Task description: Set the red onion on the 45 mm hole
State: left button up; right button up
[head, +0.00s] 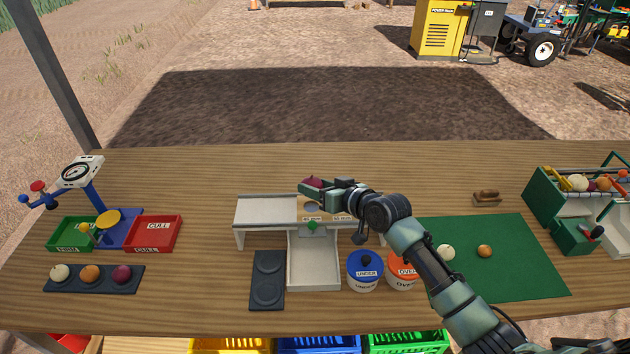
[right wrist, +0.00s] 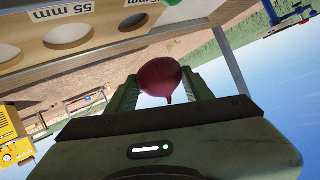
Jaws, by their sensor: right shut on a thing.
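The red onion (head: 313,181) is held in my right gripper (head: 316,188), just behind and above the white sizing stand (head: 262,211). In the right wrist view the red onion (right wrist: 160,77) sits between the two fingers, its pointed tip toward the palm. The stand's board (right wrist: 105,42) has a hole labelled 55 mm (right wrist: 70,36) and a smaller one (right wrist: 134,21) whose label is cut off. The onion is apart from both holes in that view. In the head view the gripper covers part of the board near its 45 mm label (head: 312,219). My left gripper is out of view.
Blue UNDER (head: 364,283) and orange OVER (head: 401,283) tubs stand in front of the stand. A dark tray (head: 66,282) with three onions, a scale (head: 81,172) and red CULL bin (head: 153,233) are left. A green mat (head: 510,270) with two onions lies right. The table behind the stand is clear.

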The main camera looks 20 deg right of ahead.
aim_at(317, 214)
jog(key=shift+w, duration=0.25)
jog(key=shift+f, duration=0.25)
notch_tip(317, 214, down, 4)
jog(key=b, duration=0.4)
jog(key=shift+f+b, duration=0.15)
jog(key=shift+b, duration=0.2)
jog(key=shift+s+f+b, duration=0.1)
jog(key=shift+f+b, duration=0.4)
jog(key=shift+f, duration=0.3)
jog(key=shift+s+f, duration=0.1)
